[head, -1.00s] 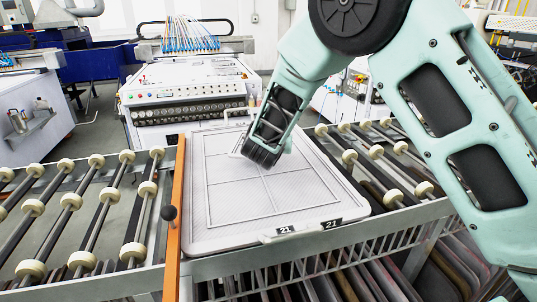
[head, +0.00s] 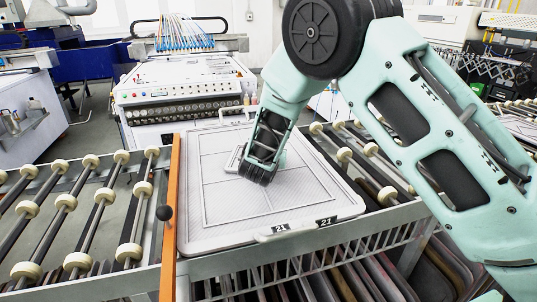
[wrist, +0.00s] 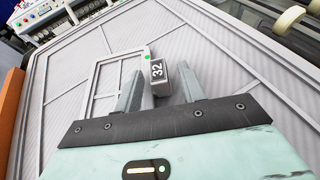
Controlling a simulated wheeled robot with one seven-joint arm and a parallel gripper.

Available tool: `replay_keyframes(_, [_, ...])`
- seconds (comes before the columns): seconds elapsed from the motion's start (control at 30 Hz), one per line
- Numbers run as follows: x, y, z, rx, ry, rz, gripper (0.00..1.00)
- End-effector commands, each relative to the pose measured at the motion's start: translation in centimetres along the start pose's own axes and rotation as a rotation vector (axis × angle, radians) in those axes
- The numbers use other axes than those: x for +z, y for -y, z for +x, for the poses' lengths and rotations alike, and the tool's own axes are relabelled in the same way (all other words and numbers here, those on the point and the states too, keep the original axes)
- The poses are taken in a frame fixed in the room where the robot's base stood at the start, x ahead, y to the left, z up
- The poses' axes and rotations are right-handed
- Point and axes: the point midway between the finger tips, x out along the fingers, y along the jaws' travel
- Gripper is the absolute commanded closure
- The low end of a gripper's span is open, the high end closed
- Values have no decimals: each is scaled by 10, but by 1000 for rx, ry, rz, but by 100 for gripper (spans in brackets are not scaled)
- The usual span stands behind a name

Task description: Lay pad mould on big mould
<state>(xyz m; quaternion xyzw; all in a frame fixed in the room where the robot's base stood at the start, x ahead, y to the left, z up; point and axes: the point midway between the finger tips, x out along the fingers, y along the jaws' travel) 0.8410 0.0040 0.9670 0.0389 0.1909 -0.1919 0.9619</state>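The big mould (head: 205,228) is a large pale ribbed panel with labels reading 21 at its front edge. It lies flat on the roller conveyor, and its ribbed surface (wrist: 235,70) fills most of the wrist view. The pad mould (head: 233,160) is a small pale frame over the big mould's middle, partly hidden by my gripper (head: 257,180). I cannot tell whether the pad mould touches the big mould.
An orange bar (head: 170,225) with a black knob (head: 164,213) runs along the big mould's left side. Rollers (head: 75,205) lie to the left and right. A white machine (head: 180,95) stands behind. Several panels are racked below.

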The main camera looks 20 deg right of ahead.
Motion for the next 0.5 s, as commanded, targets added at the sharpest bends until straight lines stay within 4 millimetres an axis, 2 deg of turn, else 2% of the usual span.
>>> replay_keyframes(0.27, [1,-1,-5,2,0,0,60])
replay_keyframes(0.37, [1,-2,-20,4,0,0,60])
replay_keyframes(0.5, [0,-2,-49,5,0,0,60])
